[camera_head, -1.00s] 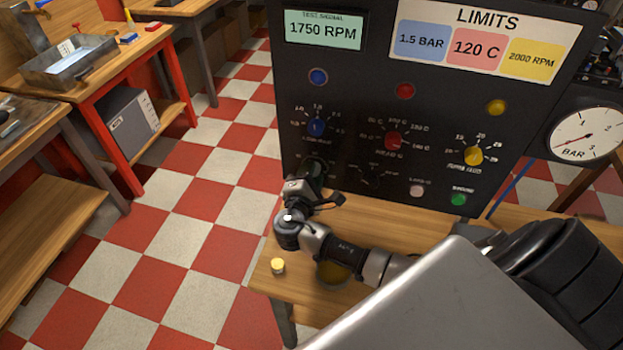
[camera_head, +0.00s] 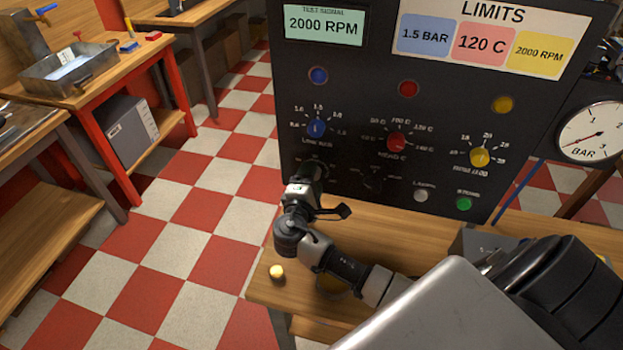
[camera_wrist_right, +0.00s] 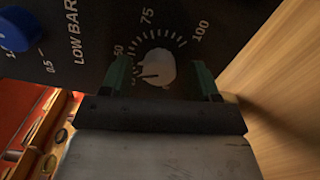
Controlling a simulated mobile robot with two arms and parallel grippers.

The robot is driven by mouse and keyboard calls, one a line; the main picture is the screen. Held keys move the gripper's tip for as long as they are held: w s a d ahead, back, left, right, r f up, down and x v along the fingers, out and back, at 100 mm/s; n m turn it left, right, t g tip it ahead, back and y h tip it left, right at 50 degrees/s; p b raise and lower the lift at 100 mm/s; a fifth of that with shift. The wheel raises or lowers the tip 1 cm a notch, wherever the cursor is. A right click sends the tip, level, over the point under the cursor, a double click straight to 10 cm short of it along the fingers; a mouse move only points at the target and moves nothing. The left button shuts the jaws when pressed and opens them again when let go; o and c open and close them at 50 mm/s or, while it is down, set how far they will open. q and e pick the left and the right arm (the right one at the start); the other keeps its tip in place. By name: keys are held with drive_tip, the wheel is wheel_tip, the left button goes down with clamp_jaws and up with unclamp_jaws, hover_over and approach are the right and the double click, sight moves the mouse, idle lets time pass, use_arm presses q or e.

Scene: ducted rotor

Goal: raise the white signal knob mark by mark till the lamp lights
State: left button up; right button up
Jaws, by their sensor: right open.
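The white signal knob (camera_wrist_right: 157,66) shows in the right wrist view, on a dark panel with a tick scale marked 50, 75 and 100. My right gripper (camera_wrist_right: 162,78) is open, with one green finger on each side of the knob and visible gaps. In the head view my right gripper (camera_head: 316,170) is at the lower left of the panel (camera_head: 345,210) and hides the knob. The display (camera_head: 324,25) reads 2000 RPM. The blue lamp (camera_head: 318,75), red lamp (camera_head: 408,88) and yellow lamp (camera_head: 502,104) show no clear glow. My left gripper is out of view.
A limits plate (camera_head: 482,38) lists 1.5 BAR, 120 C and 2000 RPM. A bar gauge (camera_head: 592,132) is at right.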

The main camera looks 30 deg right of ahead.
drive_tip(key=b+v, duration=0.2)
drive_tip(key=v, duration=0.8)
drive_tip(key=shift+s+a+b, duration=0.2)
drive_tip(key=shift+a+b, duration=0.1)
drive_tip(key=shift+b, duration=0.05)
